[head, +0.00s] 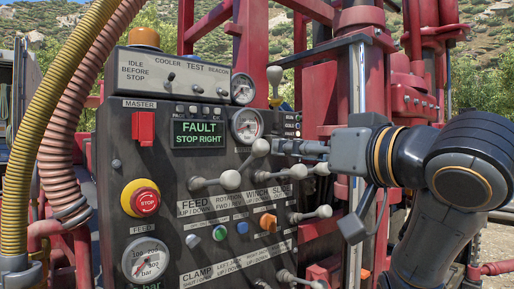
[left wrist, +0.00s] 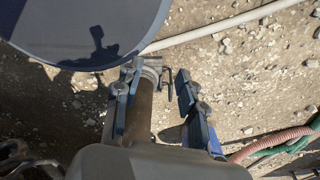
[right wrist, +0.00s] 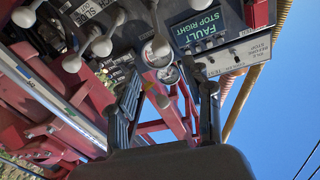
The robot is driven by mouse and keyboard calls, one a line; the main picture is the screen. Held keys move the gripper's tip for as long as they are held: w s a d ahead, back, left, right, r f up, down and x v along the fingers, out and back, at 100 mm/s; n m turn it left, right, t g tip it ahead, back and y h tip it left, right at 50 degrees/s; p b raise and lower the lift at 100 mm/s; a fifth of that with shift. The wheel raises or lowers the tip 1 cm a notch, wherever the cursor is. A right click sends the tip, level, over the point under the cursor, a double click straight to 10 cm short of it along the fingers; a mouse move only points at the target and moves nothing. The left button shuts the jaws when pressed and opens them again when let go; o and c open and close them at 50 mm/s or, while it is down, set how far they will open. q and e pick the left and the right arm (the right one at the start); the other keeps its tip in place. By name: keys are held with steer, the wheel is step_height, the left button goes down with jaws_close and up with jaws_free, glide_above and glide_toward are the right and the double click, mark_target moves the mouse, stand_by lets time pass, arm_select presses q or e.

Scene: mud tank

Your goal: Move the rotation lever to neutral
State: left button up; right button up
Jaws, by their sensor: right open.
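The rotation lever's pale round knob (head: 261,147) stands raised on the dark control panel, above the ROTATION label and higher than the knobs beside it. My right gripper (head: 278,147) comes in from the right, with its fingertips close to this knob. In the right wrist view, my open right gripper (right wrist: 165,78) has its two fingers apart, and the rotation knob (right wrist: 158,46) shows just beyond the gap. I cannot tell whether a finger touches it. My left gripper (left wrist: 157,72) is open over the ground, away from the panel, and outside the head view.
A red stop button (head: 145,202) and a green display reading FAULT STOP RIGHT (head: 198,134) are at left. Red machine frame stands behind.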

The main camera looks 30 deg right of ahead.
mark_target(265, 149)
steer(key=w+p, duration=0.1)
steer(key=w, duration=0.3)
steer(key=shift+w, duration=0.25)
steer(key=w, duration=0.2)
steer(key=w+p, duration=0.1)
steer(key=w, duration=0.3)
steer(key=shift+w+d+p, duration=0.25)
steer(key=shift+w+p, duration=0.05)
steer(key=shift+p, duration=0.1)
steer(key=shift+w, duration=0.35)
arm_select(q)
steer(key=r, duration=0.1)
steer(key=s+r, duration=0.1)
steer(key=r, duration=0.1)
steer(key=shift+s+a, duration=0.1)
steer(key=shift+s, duration=0.15)
arm_select(e)
jaws_close()
